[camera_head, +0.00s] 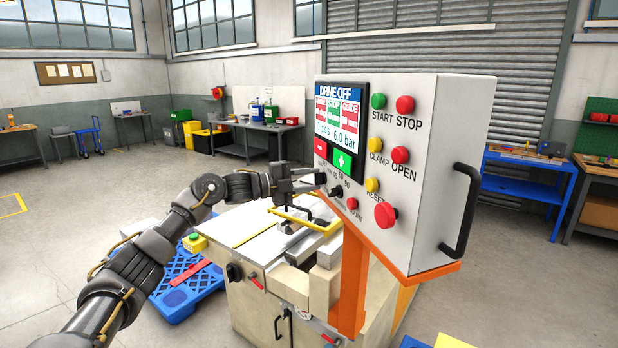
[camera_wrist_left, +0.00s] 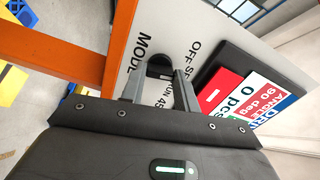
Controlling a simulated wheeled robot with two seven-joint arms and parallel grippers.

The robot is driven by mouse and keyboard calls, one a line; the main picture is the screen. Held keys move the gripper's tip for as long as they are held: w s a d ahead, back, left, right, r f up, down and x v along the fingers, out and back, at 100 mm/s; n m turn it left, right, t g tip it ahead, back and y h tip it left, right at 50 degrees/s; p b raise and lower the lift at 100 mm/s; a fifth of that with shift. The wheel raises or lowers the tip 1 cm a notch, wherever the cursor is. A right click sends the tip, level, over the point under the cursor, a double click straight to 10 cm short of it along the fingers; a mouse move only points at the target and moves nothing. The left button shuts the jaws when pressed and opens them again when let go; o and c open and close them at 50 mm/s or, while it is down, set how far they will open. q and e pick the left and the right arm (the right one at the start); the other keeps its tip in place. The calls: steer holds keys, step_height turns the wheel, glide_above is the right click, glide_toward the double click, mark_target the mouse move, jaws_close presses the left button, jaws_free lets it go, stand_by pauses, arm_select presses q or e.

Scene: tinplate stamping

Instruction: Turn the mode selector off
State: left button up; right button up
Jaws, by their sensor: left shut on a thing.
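The mode selector is a small black knob (camera_head: 336,191) low on the left of the grey control panel (camera_head: 440,110). In the left wrist view the black knob (camera_wrist_left: 160,66) sits at the tips of my left gripper, beside printed letters starting "MOD" and an "OFF" mark. My left gripper (camera_head: 319,182) reaches in from the left and is shut on the knob; its two fingers (camera_wrist_left: 160,82) stand either side of it. The fingers partly hide the knob, so I cannot tell which mark it points to. My right gripper is not in view.
A screen (camera_head: 340,110) reading "DRIVE OFF" is above the knob. Several coloured buttons and a red mushroom button (camera_head: 385,214) lie to its right. An orange post (camera_head: 353,285) carries the panel. A machine table with a yellow bar (camera_head: 300,221) is below my arm.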

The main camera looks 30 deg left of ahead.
arm_select(q)
steer(key=shift+n+p, duration=1.35)
steer(key=shift+n, duration=2.05)
steer(key=o, duration=1)
steer(key=shift+b+v, duration=2.5)
steer(key=shift+v, duration=2.95)
